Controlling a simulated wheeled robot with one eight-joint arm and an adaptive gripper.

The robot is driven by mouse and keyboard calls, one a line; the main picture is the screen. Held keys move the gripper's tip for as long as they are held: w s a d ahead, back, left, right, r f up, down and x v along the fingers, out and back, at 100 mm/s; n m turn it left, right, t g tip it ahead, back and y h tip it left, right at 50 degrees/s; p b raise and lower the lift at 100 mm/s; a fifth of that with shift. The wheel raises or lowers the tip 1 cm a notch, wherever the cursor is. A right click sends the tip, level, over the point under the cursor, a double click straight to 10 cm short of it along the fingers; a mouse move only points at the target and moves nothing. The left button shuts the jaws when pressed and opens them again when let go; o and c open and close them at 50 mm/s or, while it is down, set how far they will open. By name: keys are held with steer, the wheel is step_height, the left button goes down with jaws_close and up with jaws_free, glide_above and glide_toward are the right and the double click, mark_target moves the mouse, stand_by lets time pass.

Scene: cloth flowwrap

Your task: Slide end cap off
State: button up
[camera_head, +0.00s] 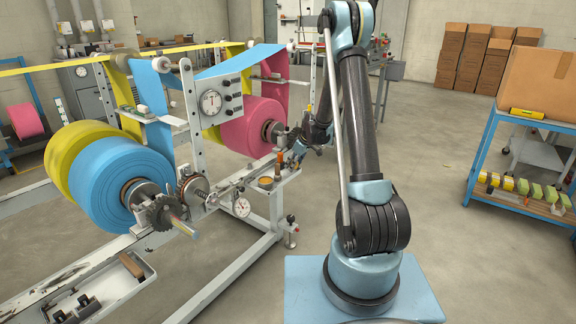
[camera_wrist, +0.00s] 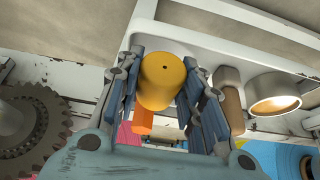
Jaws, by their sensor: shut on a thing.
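My gripper (camera_head: 303,150) is beside the pink roll's shaft, above a small tray on the machine frame. In the wrist view its two linked fingers (camera_wrist: 165,80) stand on either side of a yellow-orange cylinder (camera_wrist: 162,84) with a small dark hole in its end, and they are shut on it. A brighter orange piece (camera_wrist: 142,122) shows just below the cylinder. I cannot tell whether the cylinder is the end cap or a tool's handle. The pink roll (camera_head: 250,126) is on its shaft, and its shaft end is partly hidden by my gripper.
The small white tray (camera_head: 287,178) holds a tan cup (camera_wrist: 276,92) and a wooden-handled tool (camera_wrist: 229,98) close to my fingers. A toothed gear (camera_wrist: 30,125) is at left. The blue roll (camera_head: 118,172) and a dial gauge (camera_head: 241,207) are nearby.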

steer(key=o, duration=1.2)
steer(key=shift+v, duration=5.95)
